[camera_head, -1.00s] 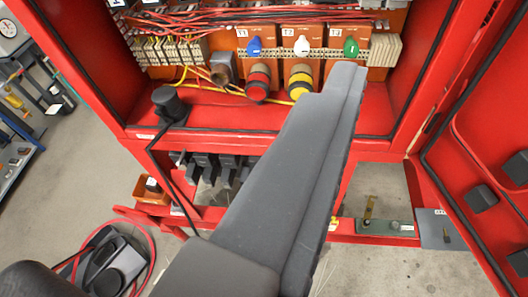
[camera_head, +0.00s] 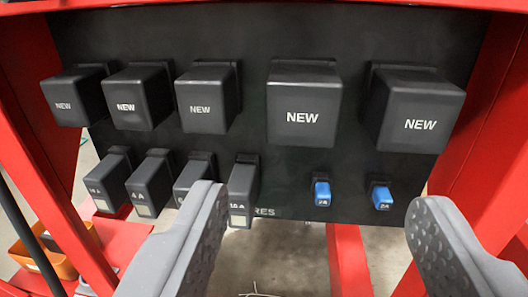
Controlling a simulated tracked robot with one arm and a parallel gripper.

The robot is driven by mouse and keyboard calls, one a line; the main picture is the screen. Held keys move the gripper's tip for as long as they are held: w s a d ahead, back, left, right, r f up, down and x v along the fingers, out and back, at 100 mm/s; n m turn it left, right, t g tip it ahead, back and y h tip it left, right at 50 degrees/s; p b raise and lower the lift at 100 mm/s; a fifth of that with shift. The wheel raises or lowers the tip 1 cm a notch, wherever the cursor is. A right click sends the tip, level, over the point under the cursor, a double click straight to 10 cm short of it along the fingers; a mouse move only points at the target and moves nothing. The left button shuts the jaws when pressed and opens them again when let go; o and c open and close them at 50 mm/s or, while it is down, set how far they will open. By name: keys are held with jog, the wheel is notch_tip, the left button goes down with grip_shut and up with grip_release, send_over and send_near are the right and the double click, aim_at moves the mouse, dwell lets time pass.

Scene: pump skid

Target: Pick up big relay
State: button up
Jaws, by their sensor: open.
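Two big black relays marked NEW sit on the right of the upper row of a dark panel: one at the centre right (camera_head: 304,104) and one at the far right (camera_head: 415,111). Three smaller black relays marked NEW, at the left (camera_head: 75,97), second (camera_head: 139,98) and third (camera_head: 208,99), share that row. My gripper (camera_head: 318,235) is open and empty in front of the panel, below the big relays. Its two grey fingers stand wide apart at the lower left and lower right. The left finger hides part of a small fuse block.
Below the relays hang several narrow black amp-marked blocks (camera_head: 152,184) and two blue fuses (camera_head: 322,193) (camera_head: 382,196). Red frame posts flank the panel (camera_head: 515,120). An orange bin (camera_head: 45,257) stands at the lower left. Floor shows below the panel.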

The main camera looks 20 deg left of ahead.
aim_at(304, 110)
jog(key=shift+p+x, duration=2.2)
jog(key=shift+x, duration=4.65)
jog(key=shift+a+f, duration=0.1)
jog(key=shift+a, duration=0.05)
jog(key=c, duration=0.8)
